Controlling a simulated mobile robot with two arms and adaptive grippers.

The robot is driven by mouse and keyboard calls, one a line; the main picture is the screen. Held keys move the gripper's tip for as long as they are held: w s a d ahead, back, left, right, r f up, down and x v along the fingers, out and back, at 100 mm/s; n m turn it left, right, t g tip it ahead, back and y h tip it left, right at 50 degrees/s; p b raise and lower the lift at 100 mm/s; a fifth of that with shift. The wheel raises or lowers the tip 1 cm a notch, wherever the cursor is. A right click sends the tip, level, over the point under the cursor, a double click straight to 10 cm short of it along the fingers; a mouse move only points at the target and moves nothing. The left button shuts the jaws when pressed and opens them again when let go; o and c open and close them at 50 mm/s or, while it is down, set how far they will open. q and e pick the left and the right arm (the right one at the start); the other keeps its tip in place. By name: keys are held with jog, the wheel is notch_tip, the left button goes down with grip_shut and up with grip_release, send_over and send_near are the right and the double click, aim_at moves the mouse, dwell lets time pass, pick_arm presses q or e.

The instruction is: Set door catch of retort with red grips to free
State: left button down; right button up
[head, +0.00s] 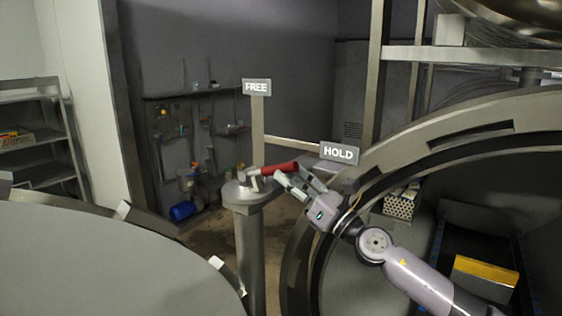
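The door catch is a lever with a red grip (281,168) on top of a round metal post (240,190). The lever lies nearly level and points right, toward the HOLD sign (339,153). The FREE sign (256,87) stands on a tall plate behind the post. My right gripper (290,175) reaches in from the lower right. Its fingers look spread apart, with the tips close to the outer end of the red grip. I cannot tell whether they touch it. My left gripper is not in view.
The round retort opening (455,128) takes up the right side, with an orange-topped box (485,272) inside. A large round door (90,255) fills the lower left. Shelves (35,130) stand at the far left. A blue cylinder (181,211) lies by the back wall.

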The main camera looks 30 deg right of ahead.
aim_at(281, 169)
jog(key=shift+p+x, duration=0.5)
jog(key=shift+x, duration=0.7)
jog(key=shift+w+a+r, duration=0.2)
jog(key=shift+w+r, duration=0.05)
jog(key=shift+w, duration=0.3)
jog(key=shift+c, duration=0.5)
grip_shut()
